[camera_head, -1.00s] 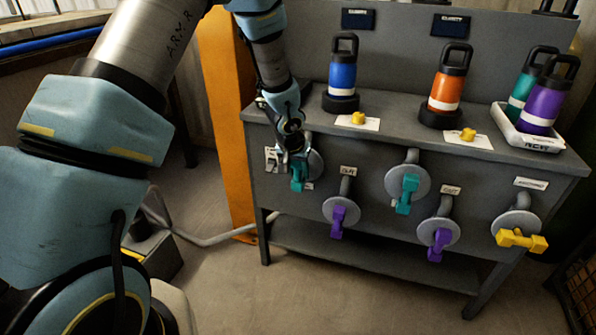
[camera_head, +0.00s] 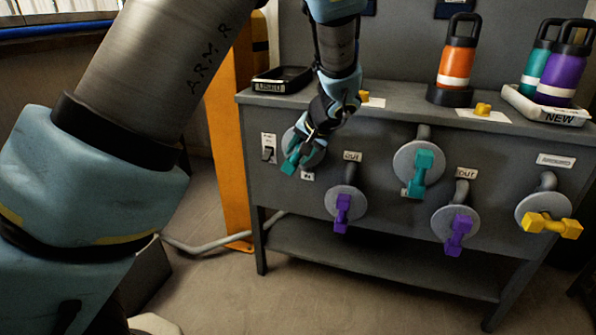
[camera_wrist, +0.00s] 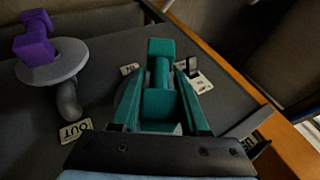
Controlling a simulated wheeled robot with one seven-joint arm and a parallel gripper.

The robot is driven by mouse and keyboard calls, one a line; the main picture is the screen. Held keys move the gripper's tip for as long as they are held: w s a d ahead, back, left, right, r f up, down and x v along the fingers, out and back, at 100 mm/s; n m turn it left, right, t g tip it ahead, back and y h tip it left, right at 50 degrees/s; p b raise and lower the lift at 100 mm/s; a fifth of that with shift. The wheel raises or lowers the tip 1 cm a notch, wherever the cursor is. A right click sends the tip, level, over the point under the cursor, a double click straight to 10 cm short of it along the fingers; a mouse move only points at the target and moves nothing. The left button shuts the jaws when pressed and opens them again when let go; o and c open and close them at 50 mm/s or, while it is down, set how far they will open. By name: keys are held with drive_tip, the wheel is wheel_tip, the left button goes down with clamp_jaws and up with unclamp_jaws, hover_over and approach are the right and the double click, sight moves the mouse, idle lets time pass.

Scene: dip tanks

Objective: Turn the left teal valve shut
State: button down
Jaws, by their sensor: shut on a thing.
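The left teal valve (camera_head: 290,163) is on the front panel of the grey bench, at its left end. Its handle is tilted, its lower end to the left, in front of a round grey disc. My gripper (camera_head: 298,151) is shut on this handle. In the wrist view, the teal handle (camera_wrist: 160,50) lies between the two fingers of my gripper (camera_wrist: 160,92). Part of the handle and disc is hidden by my gripper in the head view. A second teal valve (camera_head: 420,172) hangs upright to the right.
Purple valves (camera_head: 342,212) and (camera_head: 458,235) sit lower on the panel, and a yellow valve (camera_head: 550,226) lies sideways at right. A switch (camera_head: 268,150) is just left of my gripper. An orange post (camera_head: 225,140) stands beside the bench. Bottles, like the orange one (camera_head: 457,62), stand on top.

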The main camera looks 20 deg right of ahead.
drive_tip(key=t+y+b, duration=0.1)
drive_tip(key=f+t+b, duration=0.1)
drive_tip(key=b, duration=0.1)
drive_tip(key=shift+s+d+m+y, duration=0.2)
drive_tip(key=shift+d+m+y, duration=0.05)
drive_tip(key=shift+m+y, duration=0.15)
drive_tip(key=shift+r+m+t+y+b, duration=0.1)
drive_tip(key=shift+m+t+y+b, duration=0.2)
drive_tip(key=shift+t+y+b, duration=0.6)
drive_tip(key=m+t+y, duration=0.1)
drive_tip(key=t, duration=0.1)
drive_tip(key=t+y, duration=0.1)
drive_tip(key=t, duration=0.1)
drive_tip(key=shift+m+t+y, duration=0.3)
drive_tip(key=shift+m+t, duration=0.1)
drive_tip(key=c, duration=0.7)
unclamp_jaws()
drive_tip(key=v, duration=0.3)
drive_tip(key=p+v, duration=0.1)
drive_tip(key=v, duration=0.6)
drive_tip(key=shift+s+d+f, duration=0.15)
drive_tip(key=shift+s+f, duration=0.15)
